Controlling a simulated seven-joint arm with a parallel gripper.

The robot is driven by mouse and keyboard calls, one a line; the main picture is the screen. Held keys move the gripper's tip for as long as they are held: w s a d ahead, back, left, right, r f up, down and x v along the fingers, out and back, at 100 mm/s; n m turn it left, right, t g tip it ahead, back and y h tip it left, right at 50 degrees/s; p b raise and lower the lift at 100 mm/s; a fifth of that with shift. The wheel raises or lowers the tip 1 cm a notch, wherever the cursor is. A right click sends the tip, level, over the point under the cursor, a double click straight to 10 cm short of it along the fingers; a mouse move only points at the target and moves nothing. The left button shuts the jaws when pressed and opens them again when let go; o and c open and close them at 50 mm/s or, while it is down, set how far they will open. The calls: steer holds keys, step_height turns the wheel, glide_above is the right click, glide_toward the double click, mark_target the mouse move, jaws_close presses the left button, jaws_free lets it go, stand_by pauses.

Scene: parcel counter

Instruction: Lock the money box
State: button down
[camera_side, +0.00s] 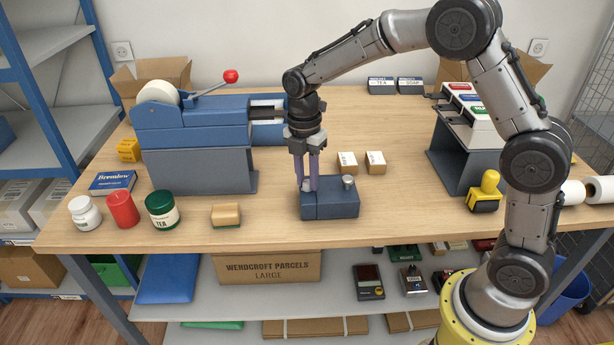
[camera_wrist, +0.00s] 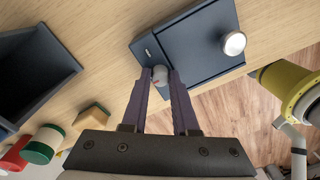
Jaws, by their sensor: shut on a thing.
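The dark blue money box (camera_side: 335,212) stands near the front edge of the counter, with its lid down. A silver knob (camera_side: 348,181) sits on the right of the lid; it also shows in the wrist view (camera_wrist: 233,43). My gripper (camera_side: 309,188) points down over the left part of the box.
A blue machine with a red-tipped lever (camera_side: 231,76) stands at the left. A tan block (camera_side: 226,215) and a green tea jar (camera_side: 162,210) are left of the box. Two small cartons (camera_side: 375,162) stand behind it. A yellow-handled stamp (camera_side: 486,192) is at the right.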

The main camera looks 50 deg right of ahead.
mark_target(304, 181)
steer(key=c, duration=0.7)
jaws_free()
steer(key=shift+w+a+r, duration=0.1)
steer(key=shift+w+r, duration=0.05)
steer(key=shift+r, duration=3.35)
steer(key=shift+w+r, duration=0.15)
steer(key=shift+r, duration=3.3)
